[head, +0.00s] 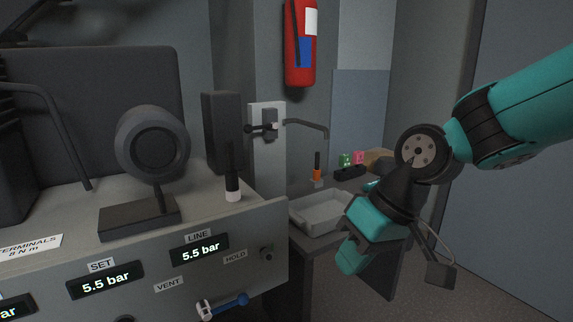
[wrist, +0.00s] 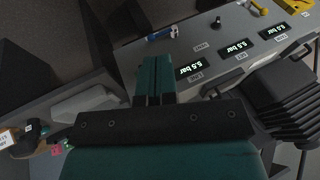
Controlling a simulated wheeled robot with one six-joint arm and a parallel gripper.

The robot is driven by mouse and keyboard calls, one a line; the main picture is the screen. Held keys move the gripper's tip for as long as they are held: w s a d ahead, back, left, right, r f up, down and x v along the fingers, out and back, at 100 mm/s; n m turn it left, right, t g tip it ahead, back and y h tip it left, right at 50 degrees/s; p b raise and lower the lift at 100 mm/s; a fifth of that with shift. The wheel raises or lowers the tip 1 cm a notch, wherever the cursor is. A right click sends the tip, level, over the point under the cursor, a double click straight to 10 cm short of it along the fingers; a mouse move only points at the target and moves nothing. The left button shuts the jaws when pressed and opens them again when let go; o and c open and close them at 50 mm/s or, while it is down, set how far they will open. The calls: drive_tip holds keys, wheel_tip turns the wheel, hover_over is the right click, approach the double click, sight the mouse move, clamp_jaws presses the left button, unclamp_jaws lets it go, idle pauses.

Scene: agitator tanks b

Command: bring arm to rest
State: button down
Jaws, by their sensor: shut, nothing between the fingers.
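My arm comes in from the right in the head view, teal with black joints. My gripper (head: 351,257) points down and to the left, in front of the side table with the basin. In the wrist view the two teal fingers of my gripper (wrist: 154,62) lie side by side, shut with nothing between them. The gripper is apart from the panel and its controls. Its fingertips touch nothing that I can see.
A control panel (head: 222,270) with displays and a blue-handled valve (head: 229,304) stands at left. A basin (head: 318,212) sits on the side table behind my gripper. A red extinguisher (head: 299,45) hangs on the wall. Floor shows at the lower right.

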drive_tip(key=s+d+r+h, duration=0.1)
drive_tip(key=s+d, duration=0.2)
drive_tip(key=s, duration=0.4)
drive_tip(key=s+d, duration=0.3)
drive_tip(key=s, duration=0.5)
wheel_tip(320, 180, up, 21)
drive_tip(key=p, duration=2)
drive_tip(key=shift+w+a+p, duration=0.25)
drive_tip(key=shift+w+p, duration=0.05)
drive_tip(key=shift+p, duration=0.05)
